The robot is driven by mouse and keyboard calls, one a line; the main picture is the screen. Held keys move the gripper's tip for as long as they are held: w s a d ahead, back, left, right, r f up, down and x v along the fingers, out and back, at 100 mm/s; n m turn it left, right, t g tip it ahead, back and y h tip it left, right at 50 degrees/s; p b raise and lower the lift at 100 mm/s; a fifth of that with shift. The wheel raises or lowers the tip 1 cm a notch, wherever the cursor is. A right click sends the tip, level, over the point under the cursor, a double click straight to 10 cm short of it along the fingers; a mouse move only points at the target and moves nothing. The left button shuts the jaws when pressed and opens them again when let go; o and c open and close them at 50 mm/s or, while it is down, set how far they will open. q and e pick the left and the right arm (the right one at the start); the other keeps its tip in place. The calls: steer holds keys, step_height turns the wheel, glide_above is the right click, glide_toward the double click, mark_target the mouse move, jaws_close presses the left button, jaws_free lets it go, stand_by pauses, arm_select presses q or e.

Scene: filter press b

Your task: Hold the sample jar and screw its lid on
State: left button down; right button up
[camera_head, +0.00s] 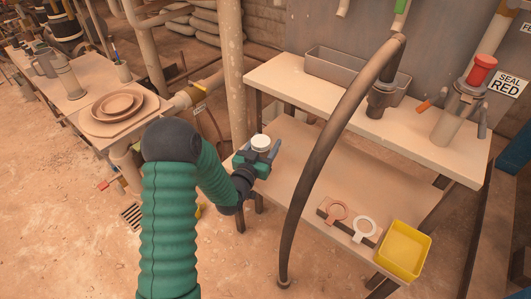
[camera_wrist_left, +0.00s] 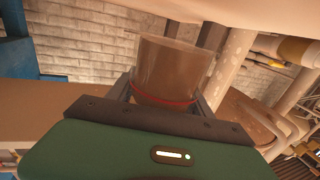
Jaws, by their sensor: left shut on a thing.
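My left gripper (camera_head: 262,156) is shut on the sample jar (camera_head: 260,142), near the left end of the lower bench. In the head view the jar shows a round whitish top between the fingers; I cannot tell whether this is the lid or the open mouth. In the left wrist view the jar (camera_wrist_left: 175,68) is a see-through, brownish cup with a red band low down, between the dark fingers of the gripper (camera_wrist_left: 165,100). No separate lid can be made out. My right gripper is not in view.
A dark hose (camera_head: 322,160) arches down in front of the lower bench (camera_head: 330,165). A yellow tray (camera_head: 404,250) and a rack with ring-shaped tools (camera_head: 350,222) are at its right. The upper shelf (camera_head: 300,85) holds a grey trough (camera_head: 345,72) and a red-capped valve (camera_head: 481,70).

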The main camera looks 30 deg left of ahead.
arm_select(q)
step_height(320, 180, down, 4)
steer(key=b, duration=0.3)
steer(key=shift+r, duration=0.2)
steer(key=shift+c, duration=2.1)
jaws_free()
steer(key=shift+s+p, duration=0.15)
steer(key=shift+p, duration=0.15)
steer(key=s+d+p, duration=0.2)
steer(key=s+p, duration=0.1)
steer(key=s, duration=0.8)
steer(key=shift+s, duration=0.3)
steer(key=shift+d, duration=0.1)
